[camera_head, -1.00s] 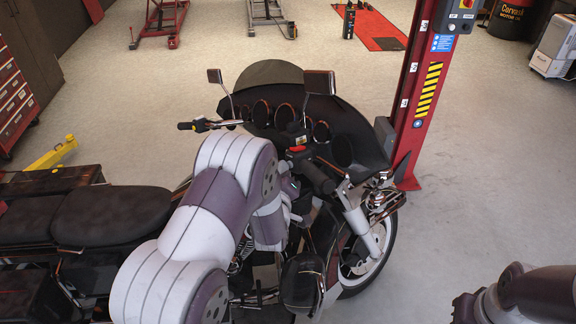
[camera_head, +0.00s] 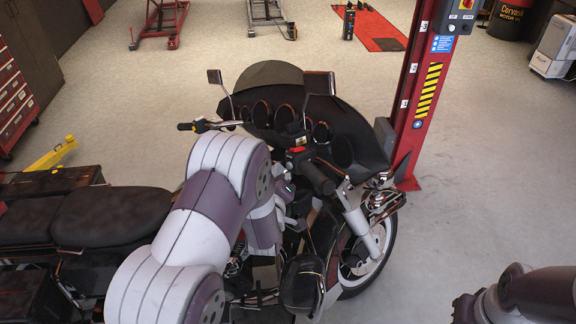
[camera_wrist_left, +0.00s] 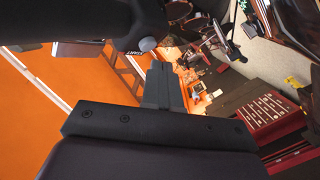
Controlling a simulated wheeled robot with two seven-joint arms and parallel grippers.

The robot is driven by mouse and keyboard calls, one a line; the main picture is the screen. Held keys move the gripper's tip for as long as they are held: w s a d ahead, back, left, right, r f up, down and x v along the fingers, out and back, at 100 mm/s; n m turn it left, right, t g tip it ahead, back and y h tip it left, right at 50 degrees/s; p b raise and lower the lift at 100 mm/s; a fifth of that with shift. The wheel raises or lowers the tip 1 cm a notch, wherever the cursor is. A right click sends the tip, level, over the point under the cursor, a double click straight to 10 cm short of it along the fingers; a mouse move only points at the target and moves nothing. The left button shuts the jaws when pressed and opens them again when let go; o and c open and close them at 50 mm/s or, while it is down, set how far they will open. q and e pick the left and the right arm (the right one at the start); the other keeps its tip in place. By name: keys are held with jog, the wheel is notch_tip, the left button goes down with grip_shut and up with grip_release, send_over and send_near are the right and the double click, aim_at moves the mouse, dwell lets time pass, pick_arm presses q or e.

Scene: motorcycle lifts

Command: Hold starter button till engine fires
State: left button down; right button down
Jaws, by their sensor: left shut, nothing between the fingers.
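The motorcycle (camera_head: 110,216) stands with its front to the right in the head view. Its right handlebar grip (camera_head: 318,178) has a small red switch (camera_head: 296,150) beside it. In the left wrist view a label reading START (camera_wrist_left: 127,51) sits by a round grey button (camera_wrist_left: 147,44). My left gripper (camera_wrist_left: 161,72) is shut and empty, its tips just below that button in the picture. I cannot tell whether they touch it. In the head view my left arm covers the bike's middle and hides most of the gripper. My right gripper is not in view; only that arm shows at lower right.
The windshield and fairing (camera_head: 270,75) with gauges and mirrors rise beyond the handlebar. A red lift post (camera_head: 420,95) stands close to the front. A red tool cabinet (camera_head: 14,95) is at the left.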

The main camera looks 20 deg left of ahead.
pick_arm(q)
jog(key=s, duration=0.1)
jog(key=s+a, duration=0.1)
jog(key=s, duration=0.1)
jog(key=s+a, duration=0.1)
jog(key=shift+s+a+r+p, duration=0.2)
jog(key=shift+r+p, duration=0.1)
jog(key=shift+p, duration=0.05)
dwell(0.4)
